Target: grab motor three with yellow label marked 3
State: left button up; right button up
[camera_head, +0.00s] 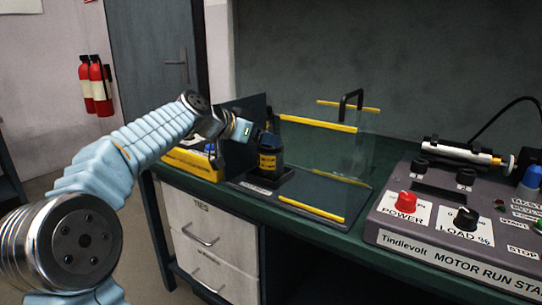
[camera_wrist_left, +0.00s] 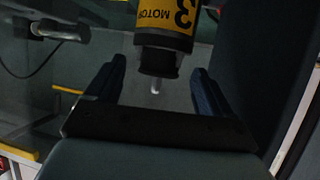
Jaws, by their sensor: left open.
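Motor three (camera_head: 270,158) is a dark cylinder with a yellow label, standing upright in a small black holder (camera_head: 266,181) on the green bench. In the left wrist view the motor (camera_wrist_left: 166,32) shows its yellow label with a 3 and "MOTOR", upside down, with a dark end and a thin pale shaft. My left gripper (camera_head: 258,135) is beside the motor's upper part in the head view. In the left wrist view its two dark fingers (camera_wrist_left: 158,85) are apart, with the motor's shaft end in line between them and nothing gripped. My right gripper is not in view.
A clear guard with yellow edges (camera_head: 325,125) and a black handle stands right of the motor. A dark upright panel (camera_head: 240,150) is on its left. The motor run station (camera_head: 455,225) with knobs fills the bench's right side. A yellow box (camera_head: 190,162) sits left.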

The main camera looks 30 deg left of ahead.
pick_arm(q)
jog(key=shift+x, duration=1)
jog(key=shift+c, duration=0.5)
grip_shut()
jog(key=shift+r, duration=0.25)
